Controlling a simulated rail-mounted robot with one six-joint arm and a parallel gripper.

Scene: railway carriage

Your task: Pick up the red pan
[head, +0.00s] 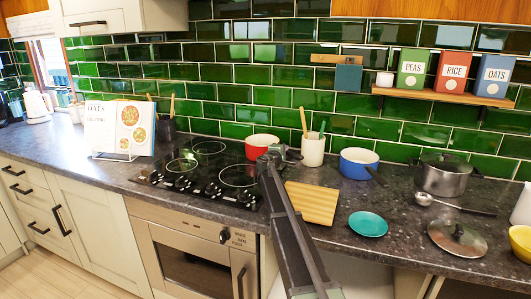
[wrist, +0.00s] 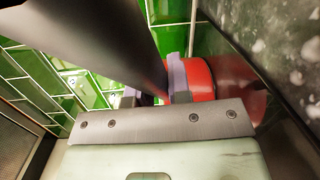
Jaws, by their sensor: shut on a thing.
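The red pan (head: 262,142) is at the back right of the black hob (head: 205,172), white inside. My gripper (head: 281,154) is at its right front side and covers part of it. In the wrist view the red pan (wrist: 200,80) is just beyond the fingers of my gripper (wrist: 153,93). A dark bar, seemingly the pan's handle (wrist: 100,38), runs between the fingers toward it. My gripper is shut on it. I cannot tell whether the pan rests on the hob or is slightly raised.
A utensil pot (head: 313,150) and a blue pan (head: 358,162) stand right of the red pan. A wooden board (head: 311,203) and a teal plate (head: 368,224) lie nearer the front. The green tiled wall (head: 235,96) is close behind.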

